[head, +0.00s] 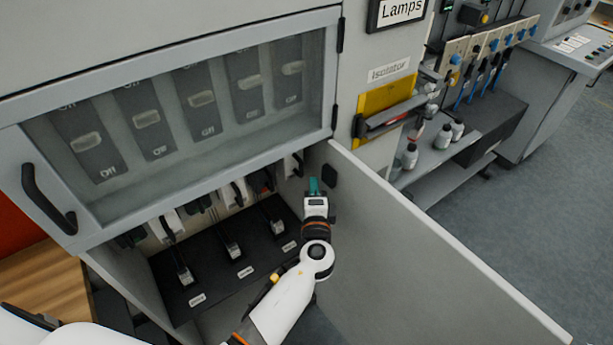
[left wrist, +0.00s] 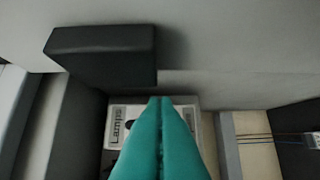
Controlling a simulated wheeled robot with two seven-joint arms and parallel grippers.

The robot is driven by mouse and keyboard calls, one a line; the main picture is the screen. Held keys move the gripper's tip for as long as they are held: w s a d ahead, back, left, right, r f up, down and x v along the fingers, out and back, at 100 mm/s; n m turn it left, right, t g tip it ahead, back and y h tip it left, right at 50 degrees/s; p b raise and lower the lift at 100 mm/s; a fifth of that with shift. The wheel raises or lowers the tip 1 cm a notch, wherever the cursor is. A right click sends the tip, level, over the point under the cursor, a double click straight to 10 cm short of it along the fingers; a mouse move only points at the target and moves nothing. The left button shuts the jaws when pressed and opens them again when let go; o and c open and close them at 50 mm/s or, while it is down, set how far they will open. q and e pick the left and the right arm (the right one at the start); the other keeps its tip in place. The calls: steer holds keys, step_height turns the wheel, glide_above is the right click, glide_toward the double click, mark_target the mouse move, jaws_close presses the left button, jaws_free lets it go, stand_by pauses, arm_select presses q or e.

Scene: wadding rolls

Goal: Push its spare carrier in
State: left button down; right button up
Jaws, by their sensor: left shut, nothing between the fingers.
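My left gripper (head: 314,187) is shut and empty, with its teal fingertips inside the open lower bay, at its right end. In the left wrist view the shut fingers (left wrist: 160,110) point at a white carrier (left wrist: 125,115) with a rotated label that seems to read "Lamps". The fingers hide its middle, and I cannot tell whether they touch it. In the head view a white carrier with a dark handle (head: 293,165) is at the right end of the row, just left of the fingertips. Other carriers (head: 238,192) sit further left. My right gripper is not in view.
A black shelf (head: 215,262) below the row bears several upright dark pieces with labels. The open grey door (head: 410,240) stands close to the right of my arm. A dark block (left wrist: 100,52) juts near the fingers. The glazed door (head: 190,110) above is shut.

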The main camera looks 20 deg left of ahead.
mark_target(296, 163)
arm_select(q)
steer(key=shift+w+a+p, duration=0.15)
steer(key=shift+w+a, duration=0.1)
steer(key=shift+a, duration=0.35)
steer(key=shift+w+a+p, duration=0.15)
steer(key=shift+w+a, duration=0.05)
steer(key=shift+a, duration=0.35)
steer(key=w+a, duration=0.1)
steer(key=w+a+b, duration=0.1)
steer(key=a, duration=0.1)
steer(key=shift+w+a, duration=0.1)
steer(key=shift+w, duration=0.15)
steer(key=shift+a, duration=0.1)
steer(key=shift+r, duration=0.1)
